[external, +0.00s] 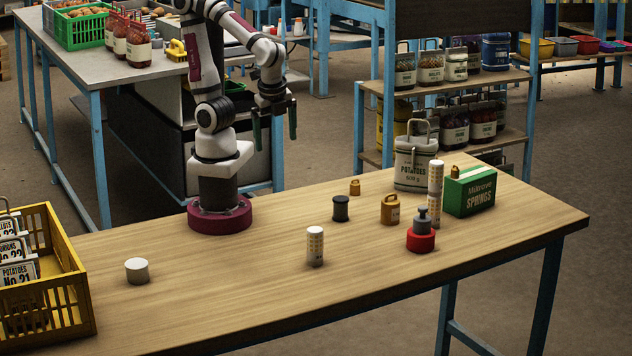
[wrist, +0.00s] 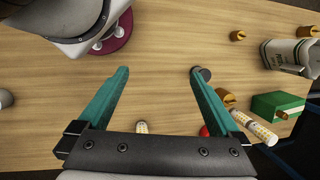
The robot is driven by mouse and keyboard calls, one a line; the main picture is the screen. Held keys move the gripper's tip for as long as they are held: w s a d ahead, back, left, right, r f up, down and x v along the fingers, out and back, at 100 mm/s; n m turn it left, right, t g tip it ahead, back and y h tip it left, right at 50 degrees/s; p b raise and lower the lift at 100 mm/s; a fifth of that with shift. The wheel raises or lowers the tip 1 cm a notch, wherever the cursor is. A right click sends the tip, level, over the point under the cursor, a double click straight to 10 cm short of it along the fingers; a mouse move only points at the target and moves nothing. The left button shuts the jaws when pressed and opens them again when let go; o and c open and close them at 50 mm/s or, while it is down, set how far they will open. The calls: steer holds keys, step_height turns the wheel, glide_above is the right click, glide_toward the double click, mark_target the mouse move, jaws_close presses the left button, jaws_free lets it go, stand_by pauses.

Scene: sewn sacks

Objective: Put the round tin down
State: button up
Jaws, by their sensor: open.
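A short pale round tin (external: 137,272) stands upright on the left part of the wooden table, apart from everything else; it shows at the left edge of the wrist view (wrist: 5,98). A low red round thing (external: 421,241) stands at the right with a dark grey weight (external: 422,218) on top; I cannot tell if it is also a tin. My gripper (external: 276,124) hangs in the air above the table behind its middle, pointing down. In the wrist view its two green fingers (wrist: 158,72) are wide apart with only bare table between their tips.
A black spool (external: 340,209), brass weights (external: 389,210) and a patterned white cylinder (external: 315,247) stand mid-table. A potato sack (external: 415,165), green box (external: 470,192) and tall patterned column (external: 435,195) stand at the right. A yellow crate (external: 60,300) holds packets at the left. The front middle is clear.

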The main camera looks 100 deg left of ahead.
steer(key=s+a+n, duration=0.1)
steer(key=n, duration=0.1)
steer(key=s+a+n+h, duration=0.1)
steer(key=n, duration=0.1)
steer(key=shift+s+a+r+h, duration=0.1)
steer(key=shift+s+a+h, duration=0.15)
steer(key=shift+s+h, duration=0.05)
